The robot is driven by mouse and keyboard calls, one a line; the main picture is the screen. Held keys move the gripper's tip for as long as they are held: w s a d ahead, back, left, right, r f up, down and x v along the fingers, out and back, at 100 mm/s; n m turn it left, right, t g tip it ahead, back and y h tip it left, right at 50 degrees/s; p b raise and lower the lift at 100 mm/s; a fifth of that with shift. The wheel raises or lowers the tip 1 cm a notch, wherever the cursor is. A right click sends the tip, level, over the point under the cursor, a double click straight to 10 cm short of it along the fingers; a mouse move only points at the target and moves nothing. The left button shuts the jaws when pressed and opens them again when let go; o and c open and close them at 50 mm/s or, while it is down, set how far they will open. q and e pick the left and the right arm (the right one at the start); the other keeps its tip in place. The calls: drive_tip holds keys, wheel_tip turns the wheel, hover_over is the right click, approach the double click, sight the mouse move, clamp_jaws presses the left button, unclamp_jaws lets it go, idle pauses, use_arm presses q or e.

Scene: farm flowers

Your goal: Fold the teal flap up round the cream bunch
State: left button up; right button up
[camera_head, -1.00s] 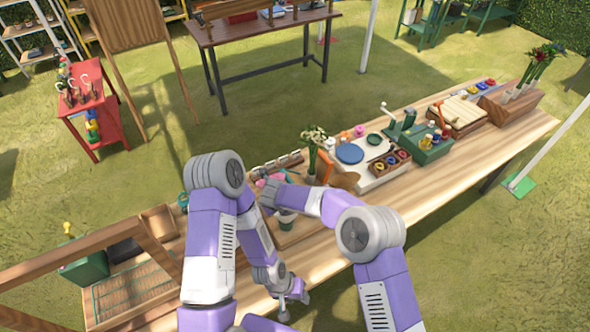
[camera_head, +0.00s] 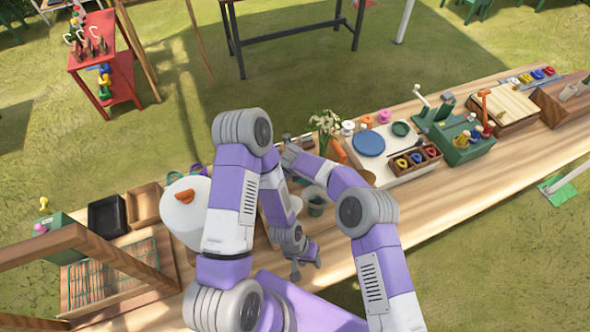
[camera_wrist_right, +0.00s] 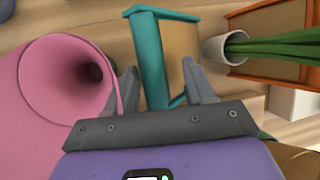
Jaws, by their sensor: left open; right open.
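In the right wrist view, a teal strip with a bent top edge (camera_wrist_right: 149,58), seemingly the flap, runs beside a tan panel. My right gripper (camera_wrist_right: 160,70) is open, with the teal strip showing between its fingers; contact cannot be told. Green stems (camera_wrist_right: 280,48) stand in a white cup (camera_wrist_right: 213,47) to the right. In the head view, the cream bunch (camera_head: 325,125) stands upright beyond my right gripper (camera_head: 287,155). My left gripper (camera_head: 306,262) is open and empty low over the front of the bench. The flap is hidden in the head view by my arms.
A pink cone-like roll (camera_wrist_right: 60,90) lies close left of the right gripper. On the bench (camera_head: 440,210), a board with a blue disc (camera_head: 368,143) and a green box (camera_head: 465,140) stand right. A white round container (camera_head: 183,215) stands left. The bench's front right is clear.

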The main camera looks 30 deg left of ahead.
drive_tip(key=shift+w+f, duration=0.15)
drive_tip(key=shift+f, duration=0.35)
clamp_jaws()
drive_tip(key=w+d+r, duration=0.2)
drive_tip(key=w+d, duration=0.1)
drive_tip(key=shift+w+r, duration=0.15)
drive_tip(key=shift+w, duration=0.05)
drive_tip(key=shift+w+d, duration=0.25)
unclamp_jaws()
drive_tip(key=shift+w+r, duration=0.1)
drive_tip(key=shift+w, duration=0.05)
drive_tip(key=shift+a+r, duration=0.1)
drive_tip(key=shift+r, duration=0.05)
